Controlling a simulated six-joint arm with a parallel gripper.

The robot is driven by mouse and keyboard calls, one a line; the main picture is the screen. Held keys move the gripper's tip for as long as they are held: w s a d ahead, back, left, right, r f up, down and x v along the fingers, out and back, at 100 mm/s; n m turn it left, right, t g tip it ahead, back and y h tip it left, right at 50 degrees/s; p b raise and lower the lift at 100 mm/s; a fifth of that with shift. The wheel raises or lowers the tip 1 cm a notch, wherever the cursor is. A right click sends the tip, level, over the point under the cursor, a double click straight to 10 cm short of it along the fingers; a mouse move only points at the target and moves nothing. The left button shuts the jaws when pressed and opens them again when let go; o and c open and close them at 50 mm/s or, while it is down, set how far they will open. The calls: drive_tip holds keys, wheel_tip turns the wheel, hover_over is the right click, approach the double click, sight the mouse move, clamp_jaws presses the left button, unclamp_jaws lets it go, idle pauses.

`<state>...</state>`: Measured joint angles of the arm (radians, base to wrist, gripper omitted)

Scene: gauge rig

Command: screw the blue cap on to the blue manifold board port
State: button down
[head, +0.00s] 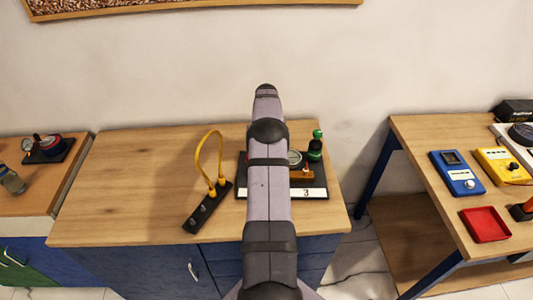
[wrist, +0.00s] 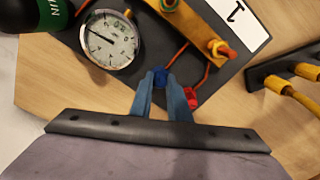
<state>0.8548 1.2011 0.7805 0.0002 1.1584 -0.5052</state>
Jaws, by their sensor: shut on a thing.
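In the wrist view my gripper (wrist: 161,84) has its two blue-grey fingers closed on the small blue cap (wrist: 160,77). The cap is at the fingertips, over or at the dark manifold board (wrist: 205,83). I cannot tell whether it touches a port; any blue port under it is hidden. In the head view the board (head: 243,178) is partly covered by my arm, which hides my gripper and the cap.
A round gauge (wrist: 109,40) and a green bottle (wrist: 45,14) stand close left of the fingers. A red part (wrist: 191,97) is just right of them. A black strip with a yellow hose (head: 204,150) lies left of the board. The table front left (head: 110,220) is clear.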

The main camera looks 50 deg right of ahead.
drive_tip(key=m, duration=0.5)
drive_tip(key=shift+a+f, duration=0.1)
idle(0.3)
drive_tip(key=shift+m, duration=0.3)
drive_tip(key=m, duration=0.4)
drive_tip(key=shift+m+b, duration=0.3)
drive_tip(key=shift+m, duration=0.1)
drive_tip(key=shift+m, duration=0.6)
drive_tip(key=m, duration=0.4)
drive_tip(key=shift+a, duration=0.1)
